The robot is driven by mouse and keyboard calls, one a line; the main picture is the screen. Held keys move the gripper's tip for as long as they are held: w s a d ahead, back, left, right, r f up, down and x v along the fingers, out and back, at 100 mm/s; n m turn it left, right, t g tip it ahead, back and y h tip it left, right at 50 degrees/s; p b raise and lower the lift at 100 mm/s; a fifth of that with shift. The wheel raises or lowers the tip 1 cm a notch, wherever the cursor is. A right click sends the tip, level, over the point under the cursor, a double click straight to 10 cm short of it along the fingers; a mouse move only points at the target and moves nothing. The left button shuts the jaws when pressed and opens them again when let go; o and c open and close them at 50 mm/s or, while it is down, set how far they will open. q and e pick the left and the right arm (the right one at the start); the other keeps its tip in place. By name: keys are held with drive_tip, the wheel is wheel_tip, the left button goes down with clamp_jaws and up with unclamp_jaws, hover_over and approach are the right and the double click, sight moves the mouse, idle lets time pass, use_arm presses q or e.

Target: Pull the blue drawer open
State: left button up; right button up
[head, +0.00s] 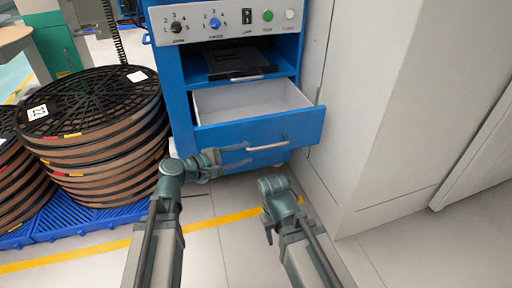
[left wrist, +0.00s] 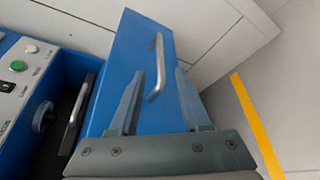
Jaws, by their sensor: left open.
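The blue drawer (head: 233,133) stands pulled out of the blue cabinet, with its pale, empty-looking inside showing. Its front also shows in the left wrist view (left wrist: 137,55). A silver bar handle (head: 268,145) runs across the front. My left gripper (head: 248,154) is open near the handle's left end. In the left wrist view the handle (left wrist: 158,65) lies between the two spread fingers, with gaps on both sides. I cannot tell whether the fingertips reach around it in depth. My right arm shows at lower centre, but its gripper does not show clearly.
Above the drawer is a shelf with a black tray (head: 236,64) and a panel of knobs and buttons (head: 230,20). Stacked dark reels (head: 100,135) stand on a blue pallet (head: 75,215) at left. A pale wall-like cabinet (head: 385,100) closes the right side. Floor in front is clear.

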use_arm(q)
drive_tip(key=shift+v, duration=1.4)
drive_tip(key=s+d+f+m+g+y+p, duration=0.4)
drive_tip(key=s+d+m+g+p, duration=0.2)
drive_tip(key=s+d+m+p, duration=0.15)
drive_tip(key=s+a+m+g+y+p, duration=0.4)
drive_tip(key=s+a+m+y+p, duration=0.3)
drive_tip(key=m+y, duration=0.25)
wheel_tip(320, 180, up, 39)
drive_tip(key=s+p, duration=0.1)
drive_tip(key=p, duration=3.7)
drive_tip(key=shift+s+d+m, duration=0.15)
drive_tip(key=shift+d+m, duration=0.15)
drive_tip(key=shift+d, duration=0.1)
drive_tip(key=shift+f, duration=0.1)
